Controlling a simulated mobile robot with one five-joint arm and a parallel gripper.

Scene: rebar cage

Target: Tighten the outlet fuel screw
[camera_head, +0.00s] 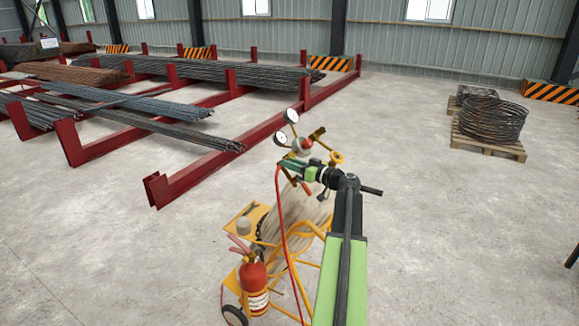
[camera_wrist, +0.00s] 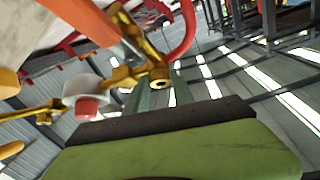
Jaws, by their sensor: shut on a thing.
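A brass regulator (camera_head: 318,134) with two round gauges (camera_head: 291,116) and a red-and-white knob (camera_head: 303,145) sits on top of a gas cylinder on a yellow cart. My gripper (camera_head: 288,164) reaches across it from the right, its tips near the top end of a red hose (camera_head: 279,205). In the wrist view, the two green fingers of my gripper (camera_wrist: 160,96) stand on either side of a brass outlet fitting (camera_wrist: 158,76) and are shut on it. The knob also shows there (camera_wrist: 86,105). I cannot tell the screw itself apart from the fitting.
A red fire extinguisher (camera_head: 254,285) hangs on the yellow cart (camera_head: 295,262). Red racks (camera_head: 215,150) with steel bars stand at the left. Coiled wire (camera_head: 492,118) lies on a pallet (camera_head: 488,146) at the right. The floor between is clear.

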